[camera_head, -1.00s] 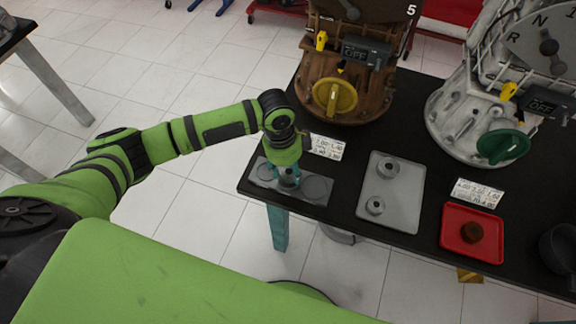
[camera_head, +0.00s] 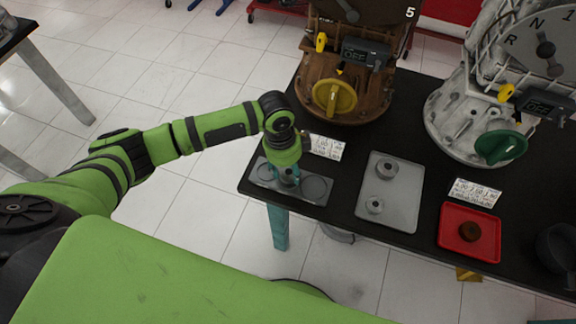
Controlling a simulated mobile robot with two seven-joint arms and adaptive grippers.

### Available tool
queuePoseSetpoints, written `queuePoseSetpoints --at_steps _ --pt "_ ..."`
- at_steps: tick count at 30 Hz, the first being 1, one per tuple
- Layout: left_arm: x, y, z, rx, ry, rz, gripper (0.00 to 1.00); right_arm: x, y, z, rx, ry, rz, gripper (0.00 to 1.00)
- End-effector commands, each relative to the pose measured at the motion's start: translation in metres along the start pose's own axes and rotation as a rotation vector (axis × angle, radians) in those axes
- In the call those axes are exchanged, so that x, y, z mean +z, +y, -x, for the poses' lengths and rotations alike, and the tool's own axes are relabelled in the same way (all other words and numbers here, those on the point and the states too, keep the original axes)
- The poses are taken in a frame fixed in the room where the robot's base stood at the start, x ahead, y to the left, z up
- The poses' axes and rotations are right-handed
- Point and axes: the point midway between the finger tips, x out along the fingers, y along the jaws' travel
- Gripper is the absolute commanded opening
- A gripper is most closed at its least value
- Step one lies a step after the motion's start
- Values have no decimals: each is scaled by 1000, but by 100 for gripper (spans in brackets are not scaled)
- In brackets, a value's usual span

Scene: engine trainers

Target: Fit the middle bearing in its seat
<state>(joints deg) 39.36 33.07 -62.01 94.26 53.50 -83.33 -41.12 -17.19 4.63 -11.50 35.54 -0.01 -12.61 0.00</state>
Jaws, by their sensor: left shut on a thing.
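A flat grey seat plate (camera_head: 262,182) with round seats lies at the left end of the black table. One empty round seat (camera_head: 315,187) shows at its right, and another shows partly at its left. My left gripper (camera_head: 288,178) points down over the middle of the plate, shut on a small dark grey bearing, which the fingers mostly hide. I cannot tell whether the bearing sits fully in the middle seat. A grey tray (camera_head: 402,212) to the right holds a larger bearing (camera_head: 387,169) at the back and a smaller one (camera_head: 375,205) at the front. My right gripper is not in view.
A red tray (camera_head: 485,252) with a rusty brown part (camera_head: 469,231) is farther right. A brown engine trainer (camera_head: 350,90) and a grey one (camera_head: 470,125) stand behind. White label cards (camera_head: 325,147) lie on the black table (camera_head: 345,172).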

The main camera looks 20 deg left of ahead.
Motion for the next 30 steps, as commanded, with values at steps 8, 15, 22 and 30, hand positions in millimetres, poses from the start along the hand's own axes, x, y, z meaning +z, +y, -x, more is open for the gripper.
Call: queuePoseSetpoints --at_steps 8,15,22,30 --pt "0 0 0 -1 1 -1 11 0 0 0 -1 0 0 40" --pt "0 0 -2 -1 1 -1 11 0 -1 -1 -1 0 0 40" --pt "0 0 -6 -1 1 -1 11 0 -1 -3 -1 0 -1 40" --pt "1 0 -10 -2 1 -1 11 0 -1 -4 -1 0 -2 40"
